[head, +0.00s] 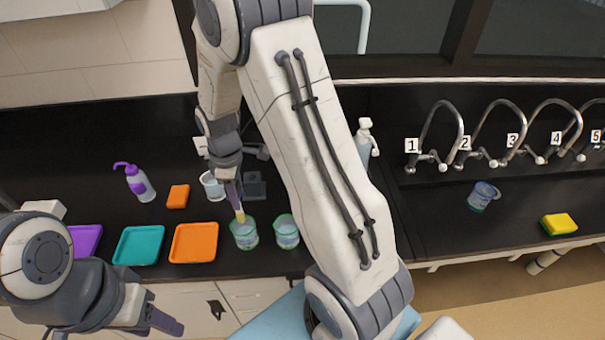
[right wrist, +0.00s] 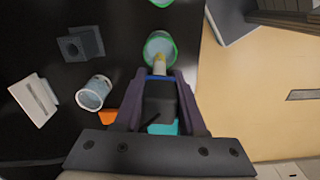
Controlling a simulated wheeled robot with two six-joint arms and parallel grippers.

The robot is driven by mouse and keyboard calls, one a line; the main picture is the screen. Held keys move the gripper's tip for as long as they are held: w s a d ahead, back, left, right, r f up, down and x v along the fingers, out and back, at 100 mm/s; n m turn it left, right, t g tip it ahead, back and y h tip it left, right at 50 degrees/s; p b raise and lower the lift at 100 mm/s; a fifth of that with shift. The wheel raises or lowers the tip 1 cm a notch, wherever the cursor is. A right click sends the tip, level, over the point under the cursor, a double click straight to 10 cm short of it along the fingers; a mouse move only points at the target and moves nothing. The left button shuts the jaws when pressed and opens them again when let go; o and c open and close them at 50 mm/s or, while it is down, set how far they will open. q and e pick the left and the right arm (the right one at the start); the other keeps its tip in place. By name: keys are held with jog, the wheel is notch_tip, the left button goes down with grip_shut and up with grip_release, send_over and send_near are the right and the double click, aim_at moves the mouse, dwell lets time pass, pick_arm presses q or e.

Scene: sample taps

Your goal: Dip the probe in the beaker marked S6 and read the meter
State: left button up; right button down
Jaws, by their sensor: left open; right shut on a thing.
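My right gripper (head: 235,195) is shut on the probe (right wrist: 160,95), a dark body with a blue band and a yellowish tip. The tip points down at the mouth of a green-rimmed beaker (head: 244,235), which also shows in the right wrist view (right wrist: 158,48). I cannot tell whether the tip touches the liquid. A second green-rimmed beaker (head: 286,232) stands just to the right. No S6 marking is readable. A white device (right wrist: 35,100), perhaps the meter, stands behind; no reading is legible. My left gripper (head: 160,322) is open and empty at the lower left.
A clear beaker (head: 212,186) and a dark grey block (head: 255,186) stand behind. Purple (head: 86,240), teal (head: 139,245) and orange (head: 194,243) trays line the front edge. A purple-capped bottle (head: 137,183) stands left. Numbered taps, a blue beaker (head: 483,196) and a sponge (head: 559,224) are right.

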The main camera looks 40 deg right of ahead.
jog(key=shift+r+p, duration=1.35)
jog(key=shift+r, duration=0.15)
notch_tip(320, 180, up, 7)
jog(key=p, duration=0.6)
jog(key=shift+r, duration=0.1)
jog(key=shift+r+p, duration=0.35)
jog(key=shift+r, duration=0.55)
